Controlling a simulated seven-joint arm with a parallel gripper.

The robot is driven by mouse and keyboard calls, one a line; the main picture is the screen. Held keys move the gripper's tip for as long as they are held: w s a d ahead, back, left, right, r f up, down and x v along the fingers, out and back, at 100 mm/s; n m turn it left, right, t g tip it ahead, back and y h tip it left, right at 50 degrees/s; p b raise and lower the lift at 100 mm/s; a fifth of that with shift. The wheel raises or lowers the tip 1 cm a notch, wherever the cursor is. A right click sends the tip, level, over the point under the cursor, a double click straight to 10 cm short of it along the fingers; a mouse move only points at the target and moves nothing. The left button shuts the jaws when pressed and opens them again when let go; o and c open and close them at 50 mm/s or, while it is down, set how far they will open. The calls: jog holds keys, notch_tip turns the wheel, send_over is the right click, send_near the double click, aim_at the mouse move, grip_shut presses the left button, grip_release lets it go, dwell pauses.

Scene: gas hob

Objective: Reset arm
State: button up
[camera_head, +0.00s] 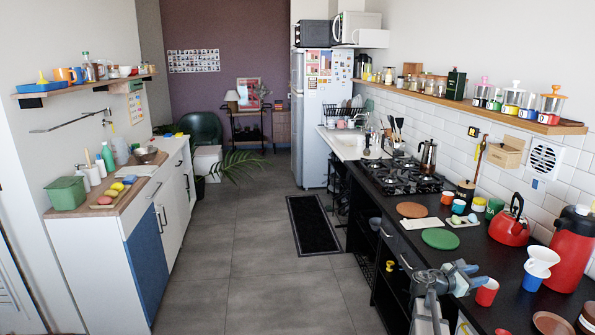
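My gripper (470,277) is at the end of my grey arm at the bottom right, over the front edge of the black counter (455,255). Its fingers point right, towards a red cup (487,291), and appear to hold nothing. At this size I cannot tell how far apart they are. The gas hob (402,177) is farther back on the same counter, with a silver coffee pot (428,157) upright on its right side. My gripper is well apart from the hob.
A red kettle (511,226), a red flask (571,250) and a white dripper on a blue cup (538,266) stand right of my gripper. A green round mat (440,238) lies behind it. The floor (265,265) left of the counter is mostly clear.

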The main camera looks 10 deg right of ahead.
jog(key=s+a+f+m+g+y, duration=0.1)
jog(key=s+a+f+m+y, duration=0.25)
jog(key=a+f, duration=0.6)
jog(key=s+a+f+m+g+y, duration=0.1)
jog(key=s+a+f+m+y, duration=0.15)
jog(key=s+a+f, duration=0.7)
jog(key=a+f+m+g+y, duration=0.1)
jog(key=a+f+m+y, duration=0.3)
jog(key=f, duration=1.1)
jog(key=s+a+f+m+g+y, duration=0.2)
jog(key=s+a+f, duration=0.2)
jog(key=s+a, duration=0.4)
jog(key=s+a+f+m+g+y, duration=0.1)
jog(key=s+a+f+m+y, duration=0.1)
jog(key=s+a, duration=0.6)
jog(key=s+a+f+m+g+y, duration=0.2)
jog(key=s+a+f+m+y, duration=0.1)
jog(key=s+a+f, duration=0.4)
jog(key=s+a, duration=0.2)
jog(key=s, duration=0.2)
jog(key=shift+m+g, duration=0.3)
jog(key=shift+m, duration=0.1)
jog(key=shift+f, duration=0.1)
